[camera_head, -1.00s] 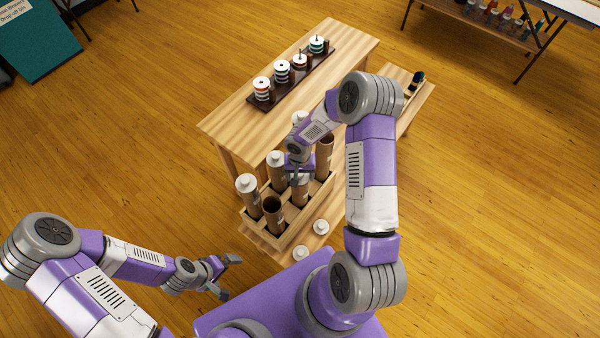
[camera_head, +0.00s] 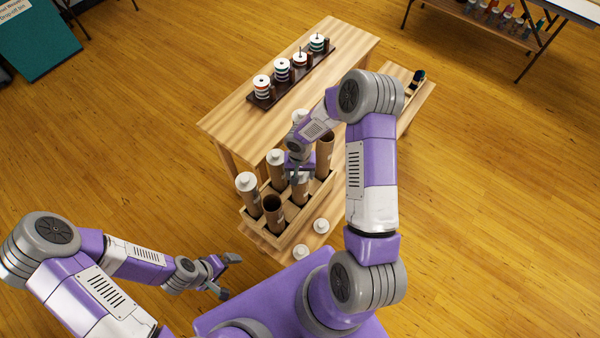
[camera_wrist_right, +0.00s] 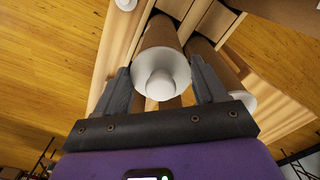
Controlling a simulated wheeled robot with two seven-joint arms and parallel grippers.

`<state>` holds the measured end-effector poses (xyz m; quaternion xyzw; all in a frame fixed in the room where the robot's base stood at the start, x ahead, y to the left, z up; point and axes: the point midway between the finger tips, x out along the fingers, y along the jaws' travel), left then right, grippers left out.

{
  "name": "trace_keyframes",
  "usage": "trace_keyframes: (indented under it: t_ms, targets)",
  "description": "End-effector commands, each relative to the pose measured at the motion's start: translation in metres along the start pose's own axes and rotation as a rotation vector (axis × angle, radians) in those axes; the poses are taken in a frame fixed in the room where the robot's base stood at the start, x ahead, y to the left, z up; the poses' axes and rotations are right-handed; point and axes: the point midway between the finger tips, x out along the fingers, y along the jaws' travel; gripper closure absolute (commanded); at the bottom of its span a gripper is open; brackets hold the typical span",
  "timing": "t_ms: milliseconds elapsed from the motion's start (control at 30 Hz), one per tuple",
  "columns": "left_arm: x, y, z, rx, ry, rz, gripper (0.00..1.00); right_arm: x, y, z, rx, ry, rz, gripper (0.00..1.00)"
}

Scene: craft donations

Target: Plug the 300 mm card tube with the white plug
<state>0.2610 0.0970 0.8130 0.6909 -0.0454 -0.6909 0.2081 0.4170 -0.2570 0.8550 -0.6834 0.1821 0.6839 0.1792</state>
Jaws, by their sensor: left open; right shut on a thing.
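My right gripper (camera_head: 299,178) is over the tube rack, shut on a white plug (camera_wrist_right: 160,74) with a round knob. In the right wrist view the plug lies between the fingers, in line with the end of a brown card tube (camera_wrist_right: 162,32). That tube (camera_head: 299,193) stands under the gripper in the head view. I cannot tell how deep the plug sits. An open tube (camera_head: 273,207) stands at the front and a taller one (camera_head: 325,153) at the right. My left gripper (camera_head: 229,275) is open and empty, left of the rack.
The wooden rack (camera_head: 287,238) also holds tubes with white caps (camera_head: 246,181), (camera_head: 276,157). Two loose white plugs (camera_head: 321,226), (camera_head: 301,251) lie in front of it. Behind is a wooden table (camera_head: 235,122) with a dark stand (camera_head: 290,84) of striped spools.

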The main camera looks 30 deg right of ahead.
Motion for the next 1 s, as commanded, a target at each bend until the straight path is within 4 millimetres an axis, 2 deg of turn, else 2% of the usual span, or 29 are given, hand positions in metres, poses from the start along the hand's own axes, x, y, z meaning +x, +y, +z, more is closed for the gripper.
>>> trace_keyframes:
  t_ms: [1000]
  targets:
    - [0.0054, -0.002, -0.0002, 0.0, 0.0, 0.0, 0.0, -0.0005, 0.0001, -0.0001, 0.0, 0.0, 0.0, 0.57]
